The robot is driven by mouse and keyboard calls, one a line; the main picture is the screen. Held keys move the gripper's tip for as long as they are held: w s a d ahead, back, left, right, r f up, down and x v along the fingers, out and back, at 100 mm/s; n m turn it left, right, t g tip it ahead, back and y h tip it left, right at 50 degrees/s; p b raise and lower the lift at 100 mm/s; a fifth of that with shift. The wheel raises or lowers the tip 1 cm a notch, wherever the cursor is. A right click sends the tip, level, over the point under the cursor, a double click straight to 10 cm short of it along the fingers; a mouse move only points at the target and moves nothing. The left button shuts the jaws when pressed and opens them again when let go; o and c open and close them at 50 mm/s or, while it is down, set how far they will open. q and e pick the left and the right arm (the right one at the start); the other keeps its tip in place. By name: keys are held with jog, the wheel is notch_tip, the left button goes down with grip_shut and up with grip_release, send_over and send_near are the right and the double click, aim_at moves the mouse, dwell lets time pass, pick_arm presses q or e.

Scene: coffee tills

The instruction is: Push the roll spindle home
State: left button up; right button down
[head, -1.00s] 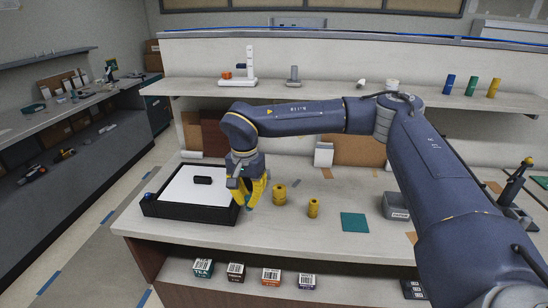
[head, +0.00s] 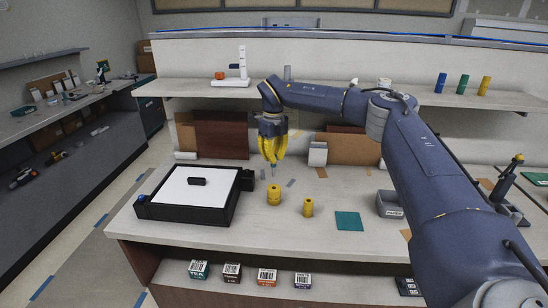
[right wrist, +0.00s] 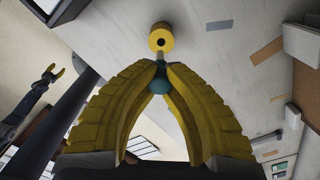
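My right gripper (head: 272,160) hangs above the counter, right of the black box, with its yellow fingers pointing down. In the right wrist view the fingertips (right wrist: 160,68) close on a teal piece (right wrist: 158,84) with a short pale shaft; it may be the roll spindle. Its lower end also shows in the head view (head: 273,172). A yellow cylinder (head: 273,195) with a dark hole in its top (right wrist: 160,38) stands just beyond and below it, apparently apart. My left gripper (right wrist: 52,74) shows small at the left of the right wrist view, its fingers apparently spread and empty.
The black box (head: 187,213) with a white top and a small black block (head: 198,182) stands left. A smaller yellow cylinder (head: 308,207), a teal mat (head: 349,221) and a grey bin (head: 389,204) lie right. The front counter between them is mostly clear.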

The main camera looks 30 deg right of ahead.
aim_at(274, 167)
jog(key=shift+d, duration=0.1)
dwell(0.5)
jog(key=shift+f, duration=2.25)
jog(key=shift+f, duration=2.75)
jog(key=c, duration=1.5)
grip_release()
notch_tip(274, 167, up, 12)
jog(key=shift+w, duration=0.1)
